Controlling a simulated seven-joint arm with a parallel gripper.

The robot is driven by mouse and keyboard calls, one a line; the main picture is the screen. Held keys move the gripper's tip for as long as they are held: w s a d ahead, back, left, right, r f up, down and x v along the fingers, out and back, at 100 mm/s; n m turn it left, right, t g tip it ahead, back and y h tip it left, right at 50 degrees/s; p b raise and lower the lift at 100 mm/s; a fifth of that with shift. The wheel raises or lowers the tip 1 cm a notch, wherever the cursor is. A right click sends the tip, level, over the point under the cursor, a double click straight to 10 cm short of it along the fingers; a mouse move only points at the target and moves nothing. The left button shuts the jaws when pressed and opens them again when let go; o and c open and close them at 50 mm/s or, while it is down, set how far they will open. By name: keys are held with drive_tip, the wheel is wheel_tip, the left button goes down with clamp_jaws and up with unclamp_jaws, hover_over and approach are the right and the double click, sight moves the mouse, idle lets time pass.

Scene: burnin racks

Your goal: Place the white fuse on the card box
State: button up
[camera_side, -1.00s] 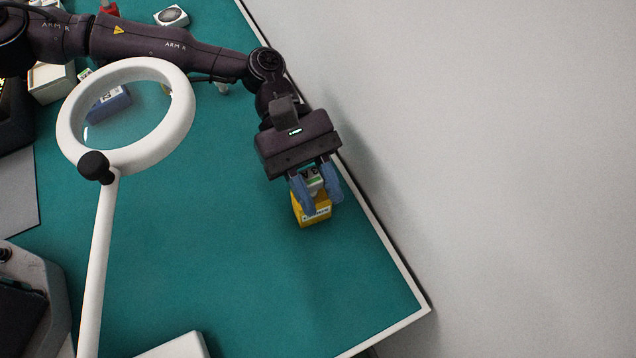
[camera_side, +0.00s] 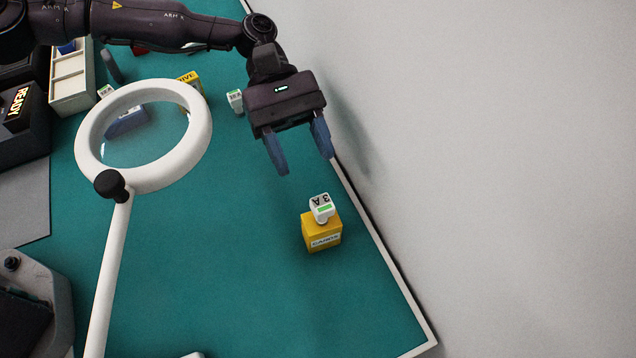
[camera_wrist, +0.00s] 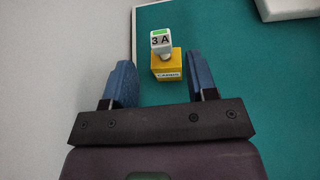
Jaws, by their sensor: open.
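The white fuse (camera_side: 321,208), marked "3 A" with a green band, stands on top of the yellow card box (camera_side: 322,236) near the right edge of the green mat. In the wrist view the fuse (camera_wrist: 161,41) also rests on the yellow box (camera_wrist: 167,66), between and beyond my fingers. My gripper (camera_side: 303,166) is open and empty. It is above and behind the box in the side view, clear of the fuse.
A white ring magnifier (camera_side: 205,140) on a post stands at the left. Another white fuse (camera_side: 235,101), a yellow box (camera_side: 190,80) and a pale tray (camera_side: 72,85) are farther back. The mat's raised pale edge (camera_side: 383,240) runs along the right. Mid-mat is clear.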

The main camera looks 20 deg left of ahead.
drive_tip(key=shift+v, duration=1.4)
